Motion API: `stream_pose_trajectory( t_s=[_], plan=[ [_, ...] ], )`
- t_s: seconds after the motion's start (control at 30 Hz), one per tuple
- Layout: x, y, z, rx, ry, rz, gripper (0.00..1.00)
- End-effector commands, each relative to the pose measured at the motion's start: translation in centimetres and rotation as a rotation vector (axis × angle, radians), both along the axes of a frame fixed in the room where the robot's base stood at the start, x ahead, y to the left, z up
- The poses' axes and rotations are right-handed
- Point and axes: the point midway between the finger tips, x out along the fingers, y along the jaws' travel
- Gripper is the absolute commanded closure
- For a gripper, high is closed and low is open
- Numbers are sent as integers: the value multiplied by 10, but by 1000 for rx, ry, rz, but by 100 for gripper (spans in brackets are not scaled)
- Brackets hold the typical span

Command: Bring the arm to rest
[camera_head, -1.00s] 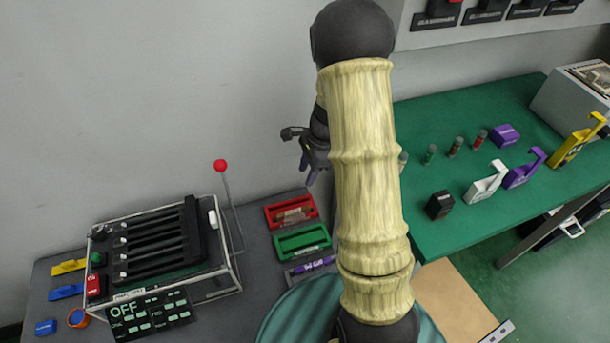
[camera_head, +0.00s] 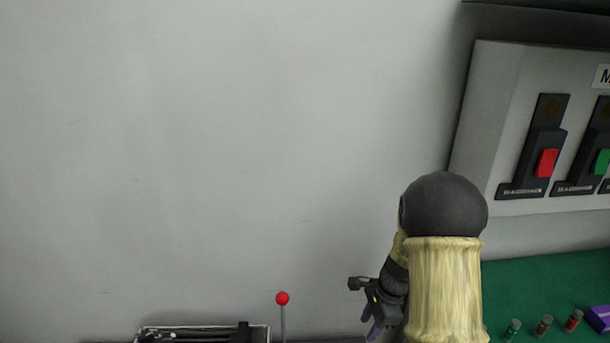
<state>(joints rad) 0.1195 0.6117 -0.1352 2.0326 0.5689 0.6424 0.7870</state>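My arm rises from the bottom edge at right of centre, with yellowish ribbed links and a dark round joint at its top. My gripper (camera_head: 370,332) hangs on the left side of the arm, pointing down, in front of the grey wall. Its dark fingertips lie close to the bottom edge and are too small to tell whether they are open or shut. No held object can be made out.
A red-knobbed lever (camera_head: 282,298) stands left of my gripper, beside a framed fixture (camera_head: 200,333) cut off below. A wall panel (camera_head: 487,130) with red and green switches is at upper right. Small vials (camera_head: 544,324) and a purple block (camera_head: 599,317) stand on a green table (camera_head: 540,275).

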Motion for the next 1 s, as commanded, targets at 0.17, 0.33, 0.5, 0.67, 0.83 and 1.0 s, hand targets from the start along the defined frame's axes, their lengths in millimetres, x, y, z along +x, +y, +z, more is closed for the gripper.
stream_pose_trajectory(
  t_s=[0.17,0.33,0.5,0.67,0.83,1.0],
  plan=[
    [-27,12,31,-66,-87,280,61],
    [-63,25,63,-160,-194,664,61],
    [-95,34,84,-247,-278,999,61],
    [-117,39,96,-313,-333,1236,61],
    [-137,44,106,-377,-378,1453,61],
    [-138,44,133,-381,-380,1475,61]
  ],
)
